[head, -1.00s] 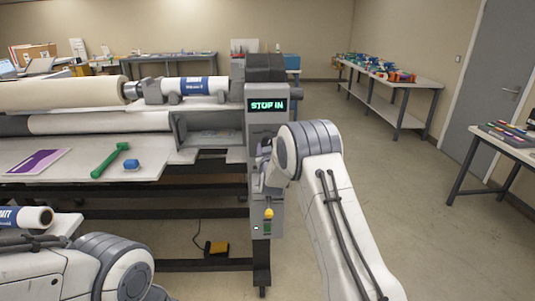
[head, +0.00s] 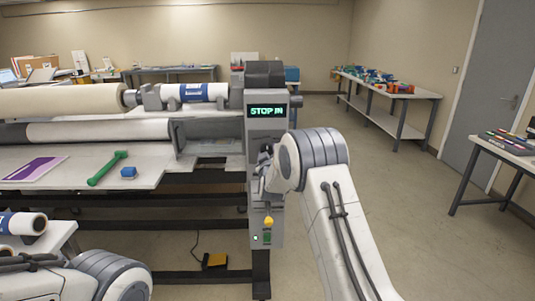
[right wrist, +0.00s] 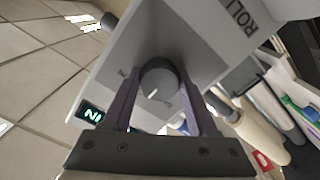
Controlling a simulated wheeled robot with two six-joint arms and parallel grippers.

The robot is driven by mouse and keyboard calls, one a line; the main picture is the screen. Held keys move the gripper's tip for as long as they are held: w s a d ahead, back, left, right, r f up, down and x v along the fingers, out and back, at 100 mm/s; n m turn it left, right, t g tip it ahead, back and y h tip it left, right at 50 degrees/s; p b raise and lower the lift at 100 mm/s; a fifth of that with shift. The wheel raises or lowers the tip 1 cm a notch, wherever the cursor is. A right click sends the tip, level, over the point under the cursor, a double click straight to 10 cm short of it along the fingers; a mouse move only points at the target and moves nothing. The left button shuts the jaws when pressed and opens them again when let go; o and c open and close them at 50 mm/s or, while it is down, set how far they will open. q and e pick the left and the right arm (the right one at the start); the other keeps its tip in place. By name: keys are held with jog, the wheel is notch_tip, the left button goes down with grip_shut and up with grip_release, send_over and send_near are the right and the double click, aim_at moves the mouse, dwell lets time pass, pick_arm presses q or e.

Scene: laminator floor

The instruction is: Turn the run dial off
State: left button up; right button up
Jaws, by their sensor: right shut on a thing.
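The run dial (right wrist: 158,82) is a round grey knob with a white pointer mark, on the grey face of the laminator's control post (head: 265,205). My right gripper (right wrist: 160,92) is shut on the dial, one finger on each side of it. In the head view my right wrist largely hides the dial.
Below the dial are a yellow knob (head: 268,222) and a green switch (head: 267,238). A yellow pedal (head: 215,260) is on the floor. The floor to the right is open.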

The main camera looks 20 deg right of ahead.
jog(key=o, duration=1.4)
jog(key=shift+s, duration=0.1)
jog(key=b+v, duration=0.3)
jog(key=v, duration=0.7)
jog(key=shift+s+a+r, duration=0.1)
jog(key=shift+s, duration=0.05)
